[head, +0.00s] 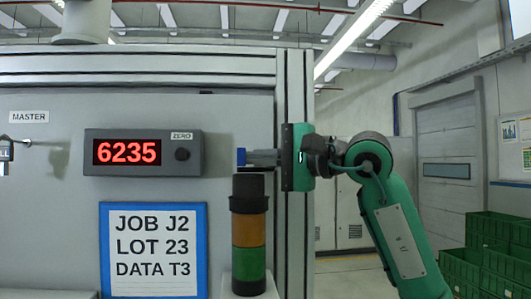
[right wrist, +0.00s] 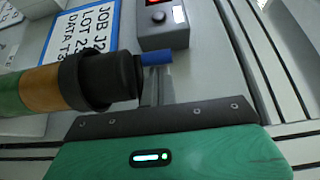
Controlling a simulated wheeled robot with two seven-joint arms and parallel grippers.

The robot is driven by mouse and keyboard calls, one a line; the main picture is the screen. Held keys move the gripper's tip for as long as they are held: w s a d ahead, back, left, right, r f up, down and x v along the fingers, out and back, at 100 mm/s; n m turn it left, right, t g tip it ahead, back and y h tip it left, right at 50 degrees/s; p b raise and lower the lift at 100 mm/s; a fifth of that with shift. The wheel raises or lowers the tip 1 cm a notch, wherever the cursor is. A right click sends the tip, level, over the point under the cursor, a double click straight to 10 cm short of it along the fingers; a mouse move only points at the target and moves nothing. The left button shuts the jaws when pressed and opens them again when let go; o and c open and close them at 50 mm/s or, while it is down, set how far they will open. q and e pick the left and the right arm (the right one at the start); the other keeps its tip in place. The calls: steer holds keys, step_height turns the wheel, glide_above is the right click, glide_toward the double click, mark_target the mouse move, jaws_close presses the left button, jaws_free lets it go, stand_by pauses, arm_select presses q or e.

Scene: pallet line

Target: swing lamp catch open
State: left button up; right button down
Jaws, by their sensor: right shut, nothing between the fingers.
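The stack lamp (head: 249,235) stands upright in front of the panel, with a black top, an orange band and a green band. It lies sideways in the right wrist view (right wrist: 75,82). My right gripper (head: 247,157) comes in from the right, just above the lamp's top, its fingers shut and empty. In the right wrist view the fingers (right wrist: 157,75) reach past the lamp's black end. A small blue piece (head: 241,157) shows at their tips; I cannot tell whether it belongs to the fingers. I cannot make out a separate catch. My left gripper is not in view.
A display box (head: 188,167) reading 6235, with a dark knob, is on the panel left of the fingers. A blue-framed job sign (head: 152,204) is below it. A metal post (head: 295,90) stands behind my right gripper. Green crates (head: 490,245) are stacked at right.

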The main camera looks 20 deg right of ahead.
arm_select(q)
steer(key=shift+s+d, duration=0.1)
arm_select(e)
steer(key=shift+s+n+g+y, duration=0.1)
steer(key=shift+n+g+y, duration=0.4)
steer(key=shift+g+y, duration=0.1)
